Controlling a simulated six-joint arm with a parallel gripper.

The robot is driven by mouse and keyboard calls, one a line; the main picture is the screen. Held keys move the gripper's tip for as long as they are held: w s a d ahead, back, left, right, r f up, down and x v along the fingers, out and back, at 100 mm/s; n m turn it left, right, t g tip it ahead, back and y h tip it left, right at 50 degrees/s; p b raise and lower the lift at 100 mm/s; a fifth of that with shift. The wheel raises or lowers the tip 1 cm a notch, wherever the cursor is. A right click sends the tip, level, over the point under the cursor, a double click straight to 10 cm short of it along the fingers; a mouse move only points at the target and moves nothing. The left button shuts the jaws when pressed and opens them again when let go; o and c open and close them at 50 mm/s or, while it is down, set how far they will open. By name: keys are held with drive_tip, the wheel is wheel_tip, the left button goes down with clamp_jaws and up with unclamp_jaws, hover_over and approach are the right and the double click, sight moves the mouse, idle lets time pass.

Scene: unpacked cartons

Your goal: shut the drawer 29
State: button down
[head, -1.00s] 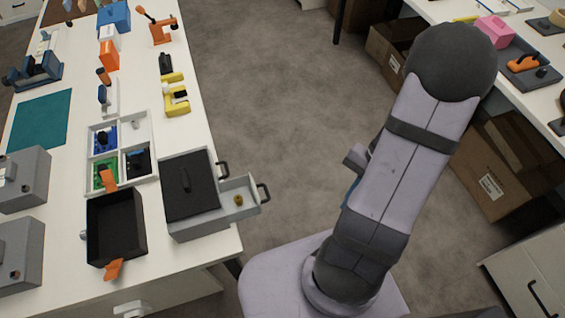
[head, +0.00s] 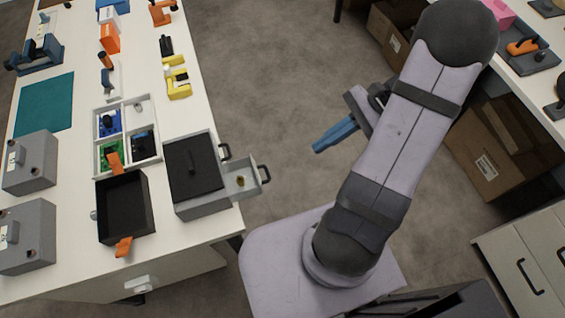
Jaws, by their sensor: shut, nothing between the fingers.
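A grey cabinet with a dark top (head: 190,165) stands on the white table near its right edge. Its drawer (head: 240,187) is pulled out to the right, past the table edge, with a black handle (head: 264,173) on its front. A small brass-coloured piece (head: 240,181) lies inside the drawer. A second dark handle (head: 225,151) shows behind it, on the cabinet's side. I cannot read any number on the drawer. My gripper (head: 317,149), with blue fingers, is shut and empty over the floor, right of the drawer and apart from it.
A black open box with orange handles (head: 149,207) stands left of the cabinet, with a white divided tray (head: 97,158) behind it. Grey boxes (head: 30,165) stand at the far left. The floor between drawer and gripper is clear. Cartons (head: 489,150) stand under the right table.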

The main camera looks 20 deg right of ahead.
sight(253, 180)
drive_tip(key=a+f+p, duration=0.1)
drive_tip(key=a+f, duration=0.4)
drive_tip(key=a, duration=0.6)
drive_tip(key=shift+p, duration=0.4)
drive_tip(key=a, duration=0.7)
drive_tip(key=shift+a+b, duration=0.15)
drive_tip(key=shift+b, duration=0.15)
drive_tip(key=shift+a, duration=0.35)
drive_tip(key=shift+s, duration=0.1)
drive_tip(key=shift+a, duration=0.1)
